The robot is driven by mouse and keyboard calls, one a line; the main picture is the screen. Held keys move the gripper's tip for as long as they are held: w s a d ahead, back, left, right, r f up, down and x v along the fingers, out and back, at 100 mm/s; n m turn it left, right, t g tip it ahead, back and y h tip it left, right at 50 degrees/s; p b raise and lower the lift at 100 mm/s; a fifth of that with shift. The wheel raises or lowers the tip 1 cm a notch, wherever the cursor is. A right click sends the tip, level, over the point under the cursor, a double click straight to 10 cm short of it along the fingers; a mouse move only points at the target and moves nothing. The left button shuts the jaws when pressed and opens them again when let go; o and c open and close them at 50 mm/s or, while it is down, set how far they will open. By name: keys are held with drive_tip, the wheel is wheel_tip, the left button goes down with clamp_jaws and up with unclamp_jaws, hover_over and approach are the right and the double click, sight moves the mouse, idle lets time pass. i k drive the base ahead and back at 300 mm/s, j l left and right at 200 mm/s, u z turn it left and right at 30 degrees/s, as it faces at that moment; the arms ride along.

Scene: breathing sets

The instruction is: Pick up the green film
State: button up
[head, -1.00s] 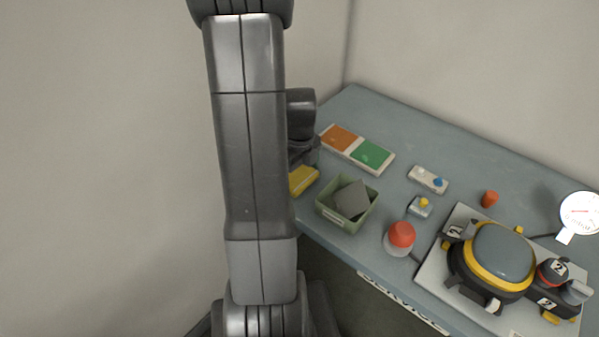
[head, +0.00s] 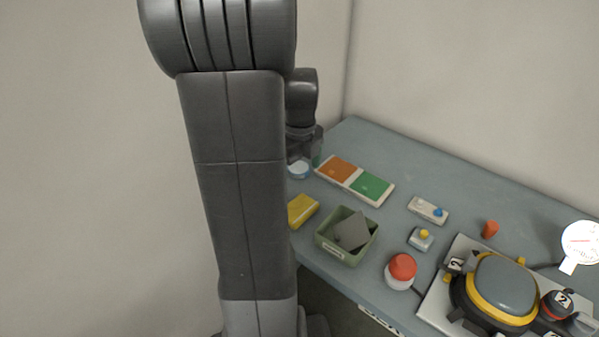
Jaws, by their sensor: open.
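A white panel (head: 326,175) on the table carries an orange square (head: 340,169) and a flat green square (head: 371,186). A small greenish, see-through piece (head: 317,153) shows at the right side of my gripper (head: 304,152); I cannot tell whether it is held or stands behind. I cannot tell which of these green things is the film. My gripper is open, above the table's left end, left of the panel. My arm hides part of it, and its fingertips are hard to make out.
A white-blue round item (head: 298,170) lies below my gripper. A yellow block (head: 302,210), a green box (head: 337,251) holding a grey plate (head: 352,231), a red-topped button (head: 402,268) and a domed device (head: 505,282) stand nearby. The back of the table is clear.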

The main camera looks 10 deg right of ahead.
sight(372, 186)
drive_tip(key=i+j+z, duration=0.2)
drive_tip(key=z, duration=0.15)
drive_tip(key=i+j+z, duration=0.15)
drive_tip(key=j+z, duration=0.2)
